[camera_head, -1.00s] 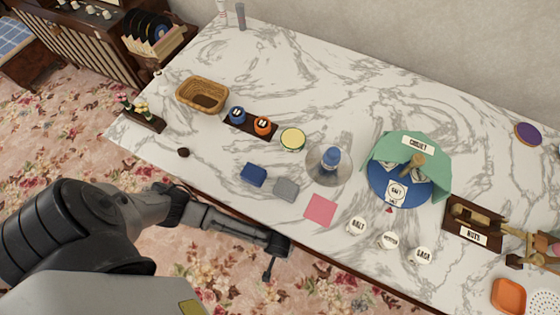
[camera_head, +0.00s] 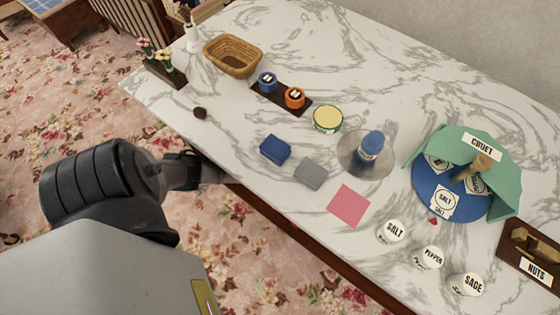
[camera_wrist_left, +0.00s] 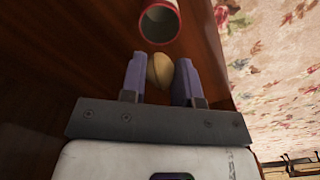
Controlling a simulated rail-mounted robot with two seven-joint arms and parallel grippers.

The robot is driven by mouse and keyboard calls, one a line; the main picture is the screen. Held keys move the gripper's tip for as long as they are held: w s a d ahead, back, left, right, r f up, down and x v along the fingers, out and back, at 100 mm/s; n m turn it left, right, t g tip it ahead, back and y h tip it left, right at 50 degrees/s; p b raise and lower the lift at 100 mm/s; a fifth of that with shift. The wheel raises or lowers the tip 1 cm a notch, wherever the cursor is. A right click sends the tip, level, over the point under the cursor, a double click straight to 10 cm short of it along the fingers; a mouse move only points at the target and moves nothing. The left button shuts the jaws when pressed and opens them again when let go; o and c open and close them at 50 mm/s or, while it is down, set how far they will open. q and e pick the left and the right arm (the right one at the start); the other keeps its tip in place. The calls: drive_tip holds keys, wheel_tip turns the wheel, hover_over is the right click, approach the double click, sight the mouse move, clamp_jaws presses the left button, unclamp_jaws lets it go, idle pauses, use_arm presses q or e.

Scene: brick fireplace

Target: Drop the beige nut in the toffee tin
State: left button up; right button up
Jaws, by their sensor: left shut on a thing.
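The beige nut (camera_wrist_left: 160,72) shows in the left wrist view between the two fingers of my left gripper (camera_wrist_left: 160,64), which is shut on it. An open round container with a red rim (camera_wrist_left: 141,32), which looks like the toffee tin, stands just beyond the fingertips on a brown wooden surface. Its grey inside is partly visible; no label can be read. The nut appears close to its near rim; the height between them is hard to tell. In the head view the left gripper is hidden beyond the table's front edge. My right gripper is not in view.
The marble tabletop (camera_head: 230,150) holds a wicker basket (camera_head: 232,70), a blue block (camera_head: 274,150), a grey block (camera_head: 310,173), a pink square (camera_head: 349,205), a green cloth with a blue plate, and labelled jars. Brown wood lies left of the gripper, floral carpet (camera_wrist_left: 275,50) right.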

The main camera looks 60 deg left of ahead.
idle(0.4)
use_arm(q)
drive_tip(key=shift+r+p, duration=0.15)
drive_tip(key=shift+p, duration=0.35)
wheel_tip(320, 180, down, 6)
drive_tip(key=b, duration=0.4)
drive_tip(key=shift+p, duration=0.3)
idle(1.8)
drive_tip(key=o, duration=1)
drive_tip(key=shift+c, duration=0.2)
wheel_tip(320, 180, up, 5)
drive_tip(key=p, duration=0.5)
drive_tip(key=shift+p, duration=0.35)
